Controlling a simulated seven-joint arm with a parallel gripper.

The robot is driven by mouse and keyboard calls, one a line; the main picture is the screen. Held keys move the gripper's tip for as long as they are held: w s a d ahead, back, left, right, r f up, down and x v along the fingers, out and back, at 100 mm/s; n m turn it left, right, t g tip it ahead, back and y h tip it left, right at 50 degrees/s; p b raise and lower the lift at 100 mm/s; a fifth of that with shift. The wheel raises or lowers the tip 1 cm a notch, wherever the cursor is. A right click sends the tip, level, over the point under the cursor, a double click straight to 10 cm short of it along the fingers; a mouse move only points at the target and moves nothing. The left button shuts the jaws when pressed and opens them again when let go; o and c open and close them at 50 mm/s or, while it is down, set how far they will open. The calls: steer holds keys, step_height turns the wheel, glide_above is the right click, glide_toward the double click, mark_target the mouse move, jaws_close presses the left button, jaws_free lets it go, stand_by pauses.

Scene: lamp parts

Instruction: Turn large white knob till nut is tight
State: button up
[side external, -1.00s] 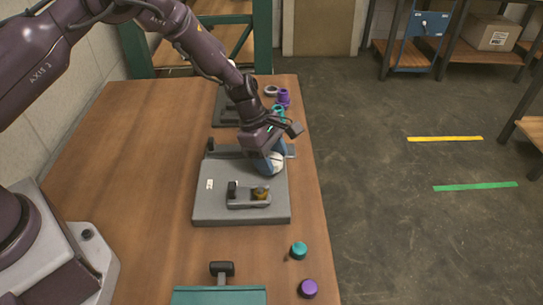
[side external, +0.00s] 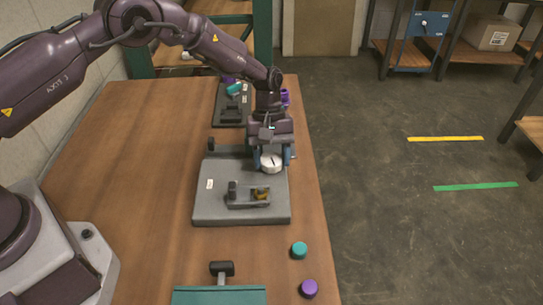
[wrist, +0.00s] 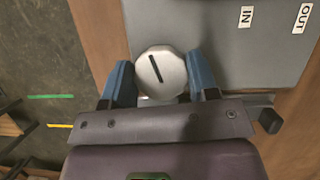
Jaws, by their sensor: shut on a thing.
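The large white knob (side external: 271,163) sits on the grey board (side external: 215,208), near its far right part. In the wrist view the knob (wrist: 160,70) is a white faceted disc with a dark slot line, slanting slightly. My gripper (side external: 272,158) points down over it, with one blue finger on each side, shut on the knob. A brass-coloured part (side external: 261,194) sits in a small grey bracket (side external: 243,201) on the near half of the board. I cannot tell whether this is the nut or how tight it is.
A teal cap (side external: 299,249) and a purple cap (side external: 308,288) stand near the table's right edge. A teal fixture (side external: 220,295) is at the front. A dark board (side external: 231,115) with parts lies behind. The table's left is clear.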

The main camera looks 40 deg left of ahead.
steer(key=m+y, duration=0.1)
steer(key=m, duration=0.2)
steer(key=m+g+y, duration=0.1)
steer(key=m, duration=0.3)
steer(key=shift+r, duration=0.1)
steer(key=shift+y, duration=0.3)
stand_by(0.3)
steer(key=o, duration=0.9)
steer(key=v, duration=1.3)
steer(key=shift+w+a, duration=0.1)
steer(key=shift+w, duration=0.1)
